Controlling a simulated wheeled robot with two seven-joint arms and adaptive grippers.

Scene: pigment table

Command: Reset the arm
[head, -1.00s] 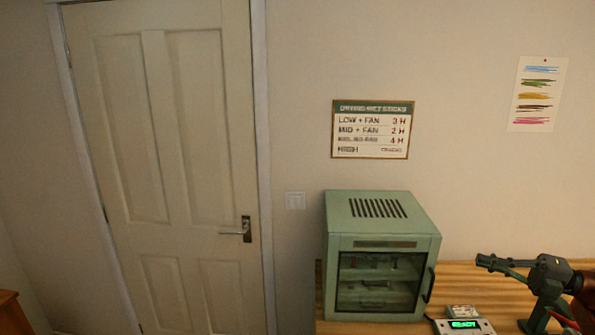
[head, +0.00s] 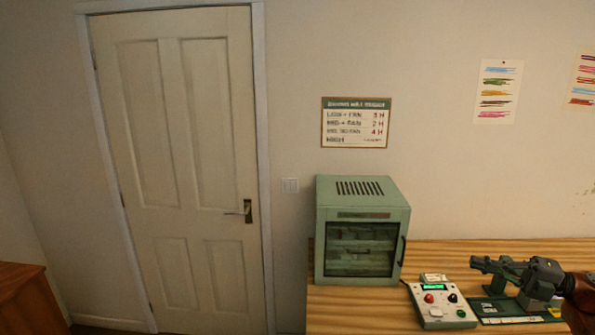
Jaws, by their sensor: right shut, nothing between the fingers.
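My right gripper (head: 480,263) reaches in from the right edge, above the wooden table (head: 440,259). It points left, is shut and holds nothing. It is to the right of the green drying cabinet (head: 360,250) and apart from it. My left gripper is out of view.
The green cabinet's glass door is closed. A dark green base (head: 493,308) lies under my right gripper. A closed white door (head: 188,120) and brown furniture (head: 30,290) are at left.

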